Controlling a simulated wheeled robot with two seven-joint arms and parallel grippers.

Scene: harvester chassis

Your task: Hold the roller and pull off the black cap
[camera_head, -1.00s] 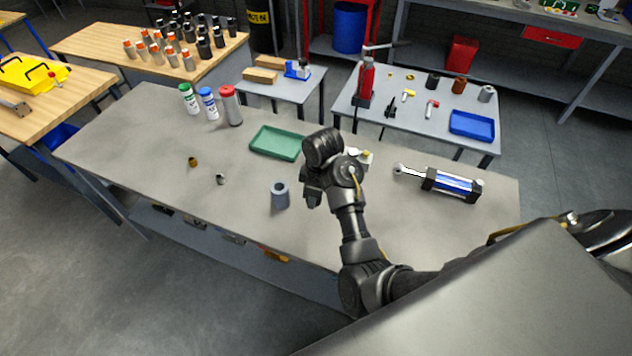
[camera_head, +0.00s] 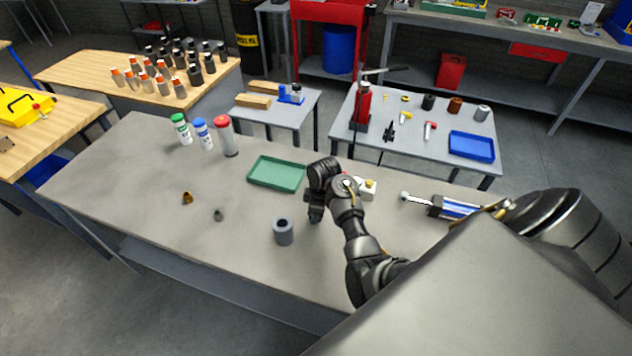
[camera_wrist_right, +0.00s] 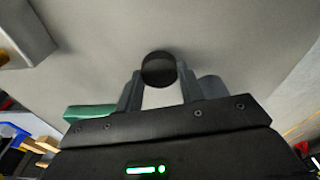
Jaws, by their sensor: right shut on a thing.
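My right gripper (camera_head: 316,214) points down over the grey table, just right of a grey hollow cylinder (camera_head: 283,232) that stands upright. In the right wrist view its two fingers (camera_wrist_right: 160,82) are closed on a round black cap (camera_wrist_right: 158,68) at their tips. A pale patch shows between the fingers below the cap; I cannot tell whether it is part of a roller. In the head view the gripper and wrist hide the cap. No roller can be made out for certain. My left gripper is out of view.
The grey table (camera_head: 110,190) bears a green tray (camera_head: 277,172) behind my gripper, several capped bottles (camera_head: 203,134), two small parts at left, a small white block (camera_head: 367,189), and a blue cylinder actuator (camera_head: 455,207) at right, partly hidden by my arm. The table's left part is mostly clear.

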